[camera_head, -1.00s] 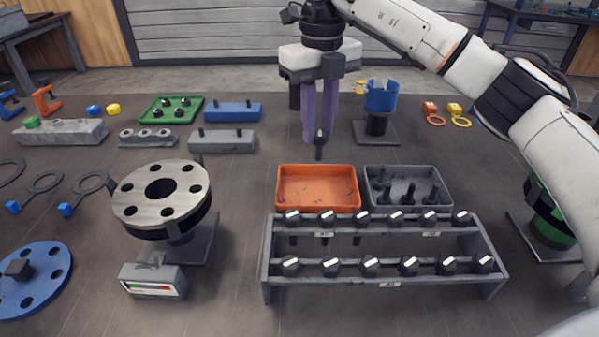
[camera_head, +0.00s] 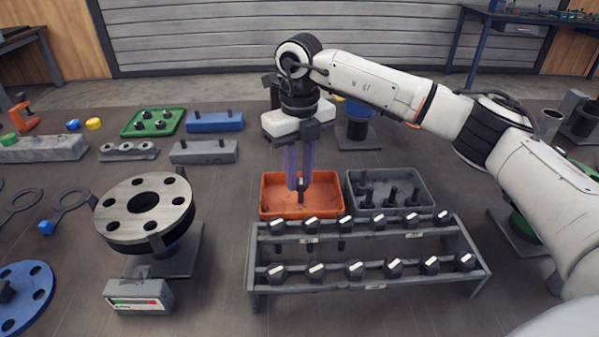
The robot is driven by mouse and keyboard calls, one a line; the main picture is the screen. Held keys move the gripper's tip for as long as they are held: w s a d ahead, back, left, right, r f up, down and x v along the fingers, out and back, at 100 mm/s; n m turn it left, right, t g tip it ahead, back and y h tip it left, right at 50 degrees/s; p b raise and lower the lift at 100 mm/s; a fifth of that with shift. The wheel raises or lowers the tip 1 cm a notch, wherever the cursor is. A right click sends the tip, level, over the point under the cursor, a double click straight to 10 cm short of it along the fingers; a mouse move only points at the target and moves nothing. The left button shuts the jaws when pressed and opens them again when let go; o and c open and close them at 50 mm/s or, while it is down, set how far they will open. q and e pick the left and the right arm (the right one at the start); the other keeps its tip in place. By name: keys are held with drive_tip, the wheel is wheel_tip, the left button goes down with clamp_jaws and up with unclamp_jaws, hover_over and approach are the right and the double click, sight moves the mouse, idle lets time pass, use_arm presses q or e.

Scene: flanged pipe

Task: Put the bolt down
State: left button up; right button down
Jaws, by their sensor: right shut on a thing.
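My right gripper (camera_head: 298,184) points straight down over the orange tray (camera_head: 272,183). Its purple fingers are shut on a dark bolt (camera_head: 301,192), which hangs upright with its lower end inside the tray's outline. I cannot tell whether the bolt touches the tray floor. The orange tray shows no other bolt. My left gripper is not in view.
A grey tray (camera_head: 429,195) with several upright bolts stands right of the orange one. A rack (camera_head: 252,262) with two rows of dark, white-marked pieces stands in front. The flanged pipe (camera_head: 170,205) is at the left, with a small gauge box (camera_head: 138,297) before it.

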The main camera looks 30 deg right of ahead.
sight(300, 179)
drive_tip(key=shift+f, duration=0.1)
drive_tip(key=c, duration=2)
unclamp_jaws()
drive_tip(key=shift+f, duration=0.1)
drive_tip(key=o, duration=0.5)
drive_tip(key=shift+c, duration=0.2)
wheel_tip(300, 179, up, 12)
drive_tip(key=shift+r, duration=0.25)
